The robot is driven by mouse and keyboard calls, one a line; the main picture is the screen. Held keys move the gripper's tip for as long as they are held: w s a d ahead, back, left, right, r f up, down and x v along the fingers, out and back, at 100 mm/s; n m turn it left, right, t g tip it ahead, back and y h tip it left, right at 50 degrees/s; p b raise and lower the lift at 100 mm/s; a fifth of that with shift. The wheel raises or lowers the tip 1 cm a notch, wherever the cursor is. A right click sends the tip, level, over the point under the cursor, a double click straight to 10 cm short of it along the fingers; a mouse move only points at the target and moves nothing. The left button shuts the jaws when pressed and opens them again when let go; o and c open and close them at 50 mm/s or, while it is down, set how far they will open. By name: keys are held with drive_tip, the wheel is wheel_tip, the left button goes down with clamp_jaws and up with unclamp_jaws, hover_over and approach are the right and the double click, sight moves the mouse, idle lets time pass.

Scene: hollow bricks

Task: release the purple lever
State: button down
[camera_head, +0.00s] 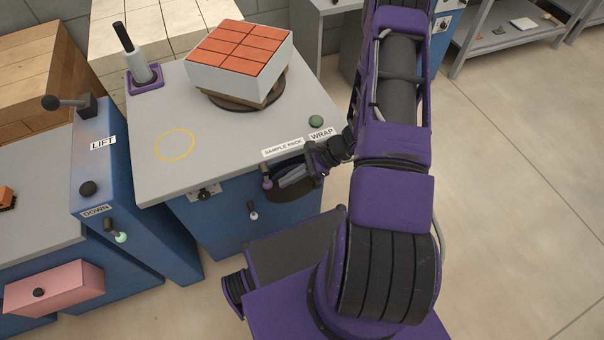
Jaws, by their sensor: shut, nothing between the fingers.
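The purple lever (267,183) is a small purple-knobbed handle on the blue front of the grey-topped bench, below the label "SAMPLE PACK" (282,147). My gripper (284,181) comes in from the right, with its grey fingers just right of the lever. The fingers are shut and hold nothing. I cannot tell whether the fingertips touch the lever. A dark opening (291,193) lies just below the fingers and is partly hidden by them.
A block of orange bricks in a white wrap (238,60) stands on a dark turntable on the bench top (220,130). A green button (316,121) sits by the "WRAP" label. A blue "LIFT" and "DOWN" console (95,160) stands left. Open floor lies right of my arm.

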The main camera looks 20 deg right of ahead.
drive_tip(key=shift+w+a+r, duration=0.1)
drive_tip(key=shift+a, duration=0.4)
